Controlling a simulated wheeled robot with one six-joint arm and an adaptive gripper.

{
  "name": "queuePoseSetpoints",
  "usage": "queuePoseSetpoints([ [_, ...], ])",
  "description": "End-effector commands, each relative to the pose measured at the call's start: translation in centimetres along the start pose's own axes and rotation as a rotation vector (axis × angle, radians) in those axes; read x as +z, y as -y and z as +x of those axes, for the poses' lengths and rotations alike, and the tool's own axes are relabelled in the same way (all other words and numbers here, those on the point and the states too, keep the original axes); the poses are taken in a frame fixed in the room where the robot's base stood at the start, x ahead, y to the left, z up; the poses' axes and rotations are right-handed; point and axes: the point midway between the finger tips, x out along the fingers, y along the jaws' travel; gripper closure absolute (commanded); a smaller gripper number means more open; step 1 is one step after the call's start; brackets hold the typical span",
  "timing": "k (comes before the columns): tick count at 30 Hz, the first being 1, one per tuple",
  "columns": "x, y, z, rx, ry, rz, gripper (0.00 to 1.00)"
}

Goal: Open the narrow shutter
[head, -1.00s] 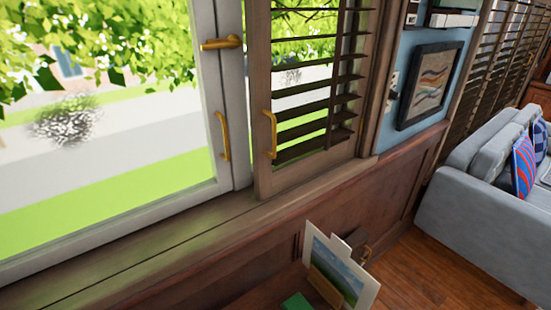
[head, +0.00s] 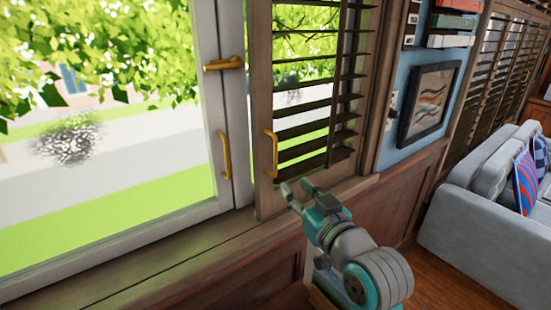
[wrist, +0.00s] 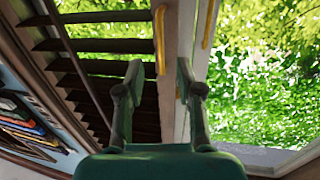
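The narrow shutter (head: 259,95) is a brown wooden frame with dark horizontal slats, standing right of the white window frame. Its upright gold handle (head: 271,154) is on its left stile. The shutter (wrist: 105,68) also shows in the wrist view, with the handle (wrist: 160,38) beyond my fingertips. My gripper (head: 297,188) is open and empty, just below and right of the handle in the head view. In the wrist view, my gripper (wrist: 158,78) has its two fingers apart, with the handle apart from both.
The white-framed window (head: 230,110) has a gold lever (head: 223,63) and a gold pull (head: 223,155) close to the shutter. A wooden sill (head: 190,245) runs below. A framed picture (head: 428,103) hangs to the right, and a grey sofa (head: 470,215) stands farther right.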

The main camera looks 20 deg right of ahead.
Motion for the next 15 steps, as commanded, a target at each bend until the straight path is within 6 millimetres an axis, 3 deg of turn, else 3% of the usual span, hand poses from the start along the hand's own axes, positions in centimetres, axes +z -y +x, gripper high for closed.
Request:
queuePoseSetpoints([
  [3,-1.6,-0.1,0.3,-0.005,-0.008,-0.009,0.64],
  [8,-2.1,0.0,1.0,-0.008,-0.007,-0.013,0.64],
  [15,-2.1,0.0,4.6,-0.008,-0.007,-0.012,0.64],
])
